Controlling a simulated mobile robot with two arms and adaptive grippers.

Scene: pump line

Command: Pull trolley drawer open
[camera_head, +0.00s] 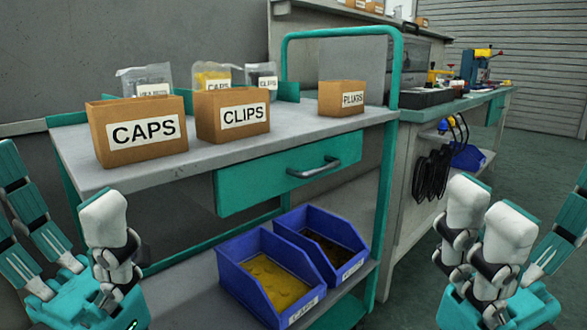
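The trolley (245,153) has a grey top and a teal frame. Its teal drawer (255,186) sits below the top, and its front appears flush, closed. A dark bar handle (313,168) runs across the drawer front. My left gripper (62,222) is at the lower left, left of the drawer, with its fingers spread and nothing between them. My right gripper (532,222) is at the lower right, well right of the handle, also with spread fingers and empty. Neither gripper touches the trolley handle. Some outer fingers are cut off by the picture edges.
Two blue bins (250,282) are on the lower shelf below the drawer. A workbench (405,150) with hanging black cables stands behind right. Floor at right is clear.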

